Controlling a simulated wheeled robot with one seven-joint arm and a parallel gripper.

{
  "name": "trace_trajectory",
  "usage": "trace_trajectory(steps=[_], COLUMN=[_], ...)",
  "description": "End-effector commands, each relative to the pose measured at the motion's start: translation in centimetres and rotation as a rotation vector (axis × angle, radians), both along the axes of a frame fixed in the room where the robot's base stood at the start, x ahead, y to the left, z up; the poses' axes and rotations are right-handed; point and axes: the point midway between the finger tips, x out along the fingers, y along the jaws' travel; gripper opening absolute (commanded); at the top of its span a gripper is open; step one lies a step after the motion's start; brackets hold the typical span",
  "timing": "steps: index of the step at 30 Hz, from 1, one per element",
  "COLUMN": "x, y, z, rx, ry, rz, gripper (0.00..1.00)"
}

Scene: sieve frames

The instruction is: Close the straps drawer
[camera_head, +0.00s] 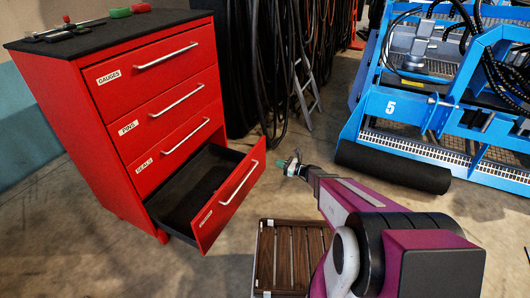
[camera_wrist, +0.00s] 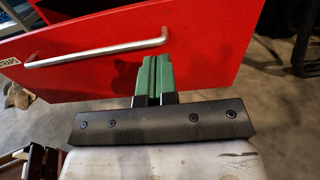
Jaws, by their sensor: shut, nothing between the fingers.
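The straps drawer (camera_head: 231,204) is the lowest of the red cabinet (camera_head: 107,101) and stands pulled out, its dark inside showing empty. Its red front (camera_wrist: 214,52) fills much of the wrist view, with a silver bar handle (camera_wrist: 97,53) and a STRAPS label (camera_wrist: 9,63) at the left edge. My gripper (camera_head: 284,164) is to the right of the drawer front in the head view.
The drawers labelled GAUGES (camera_head: 151,75), PINS (camera_head: 170,111) and SEALS (camera_head: 180,145) are shut. A slatted wooden crate (camera_head: 291,256) stands on the floor below my arm. Dark hoses (camera_head: 268,60) hang behind. A blue machine (camera_head: 405,105) stands at the right.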

Motion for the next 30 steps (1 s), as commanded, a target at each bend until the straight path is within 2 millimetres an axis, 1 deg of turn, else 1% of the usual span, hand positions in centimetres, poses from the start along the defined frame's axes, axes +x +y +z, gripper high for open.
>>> trace_trajectory(steps=[2,5,8,18,24,27,30], x=[0.2,0.6,1.2,3.7,4.8,5.1,5.3], y=[0.2,1.0,2.5,8.3,11.2,12.1,12.5], z=[0.0,0.0,-0.1,-0.1,0.0,0.0,0.0], rx=[0.009,0.01,0.008,0.006,0.006,0.006,0.006], ry=[0.003,0.002,0.002,0.002,0.002,0.002,0.002], rz=[-0.006,-0.005,-0.004,-0.003,-0.004,-0.003,-0.004], gripper=[0.0,0.0,0.0,0.0,0.0,0.0,0.0])
